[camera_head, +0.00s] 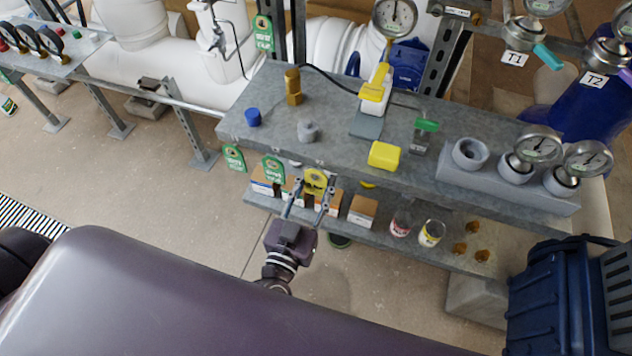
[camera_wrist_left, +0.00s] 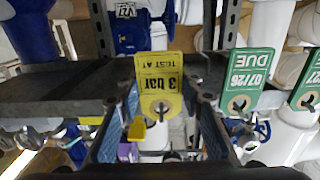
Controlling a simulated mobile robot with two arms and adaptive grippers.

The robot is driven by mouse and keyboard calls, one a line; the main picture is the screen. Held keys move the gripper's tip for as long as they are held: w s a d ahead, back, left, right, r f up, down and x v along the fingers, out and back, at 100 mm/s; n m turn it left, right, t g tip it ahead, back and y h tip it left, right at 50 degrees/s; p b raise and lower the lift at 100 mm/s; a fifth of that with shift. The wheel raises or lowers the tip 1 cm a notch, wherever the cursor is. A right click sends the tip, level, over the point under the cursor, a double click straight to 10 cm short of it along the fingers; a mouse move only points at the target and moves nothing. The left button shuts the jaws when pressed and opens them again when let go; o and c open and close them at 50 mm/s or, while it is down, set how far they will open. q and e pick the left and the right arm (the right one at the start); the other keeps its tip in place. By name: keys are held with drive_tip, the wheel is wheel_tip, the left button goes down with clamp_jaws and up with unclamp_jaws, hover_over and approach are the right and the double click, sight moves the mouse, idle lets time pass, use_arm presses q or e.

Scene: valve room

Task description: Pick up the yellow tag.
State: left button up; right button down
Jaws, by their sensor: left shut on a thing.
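The yellow tag (camera_head: 315,181) is at the front edge of the grey metal bench, between my left gripper's fingertips. In the left wrist view the yellow tag (camera_wrist_left: 160,75) appears upside down, with "TEST AT 3 bar" printed on it and a hole near its lower end. A small metal hook shows at that hole; I cannot tell whether the tag still hangs on it. My left gripper (camera_head: 311,187) is shut on the tag, its fingers at the tag's two sides. The wrist view shows the same fingers (camera_wrist_left: 160,105). My right gripper is not in view.
Green tags (camera_head: 273,169) (camera_head: 233,158) hang to the left along the bench edge. A yellow block (camera_head: 384,155), blue cap (camera_head: 253,117) and brass fitting (camera_head: 293,86) stand on the bench top (camera_head: 340,150). Boxes (camera_head: 362,210) and cans (camera_head: 431,233) stand on the lower shelf.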

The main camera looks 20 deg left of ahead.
use_arm(q)
drive_tip(key=shift+r, duration=0.1)
drive_tip(key=shift+r+p, duration=0.3)
drive_tip(key=shift+p, duration=0.35)
drive_tip(key=shift+s, duration=0.3)
drive_tip(key=s+p, duration=0.2)
drive_tip(key=s, duration=1.5)
drive_tip(key=shift+s+a, duration=0.25)
drive_tip(key=shift+a, duration=0.05)
